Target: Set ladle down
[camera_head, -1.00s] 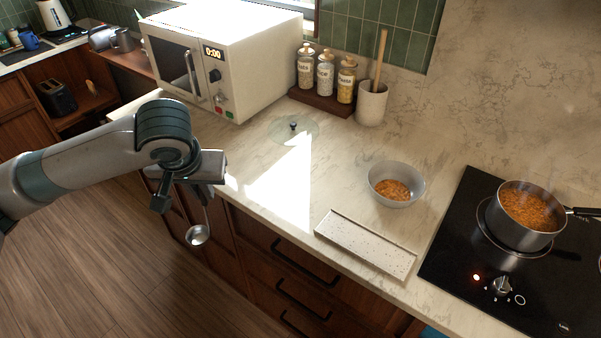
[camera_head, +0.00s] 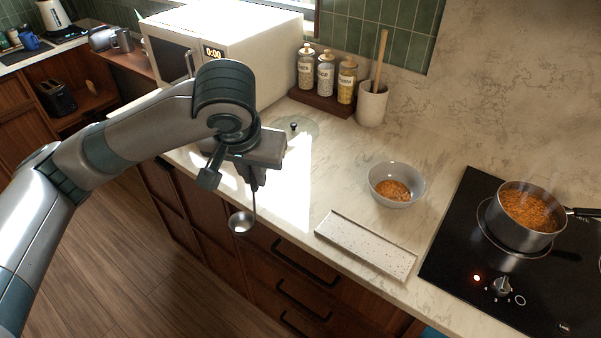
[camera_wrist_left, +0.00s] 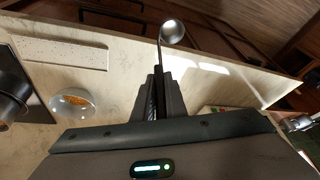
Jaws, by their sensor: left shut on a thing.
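A steel ladle (camera_head: 241,222) hangs bowl-down from my left gripper (camera_head: 255,185), which is shut on its handle. The ladle bowl is near the counter's front edge, in front of the drawers in the head view. In the left wrist view, the ladle bowl (camera_wrist_left: 173,32) shows beyond the fingers of my left gripper (camera_wrist_left: 159,95), with its thin handle between them. A pale speckled rectangular rest (camera_head: 365,246) lies empty on the counter to the right of the ladle; it also shows in the left wrist view (camera_wrist_left: 65,52). My right gripper is not in view.
A grey bowl (camera_head: 397,184) of orange food stands behind the speckled rest. A pot (camera_head: 527,216) of similar food sits on the black cooktop (camera_head: 460,262). A glass lid (camera_head: 305,127), spice jars (camera_head: 326,75), a utensil crock (camera_head: 371,104) and a microwave (camera_head: 262,40) stand further back.

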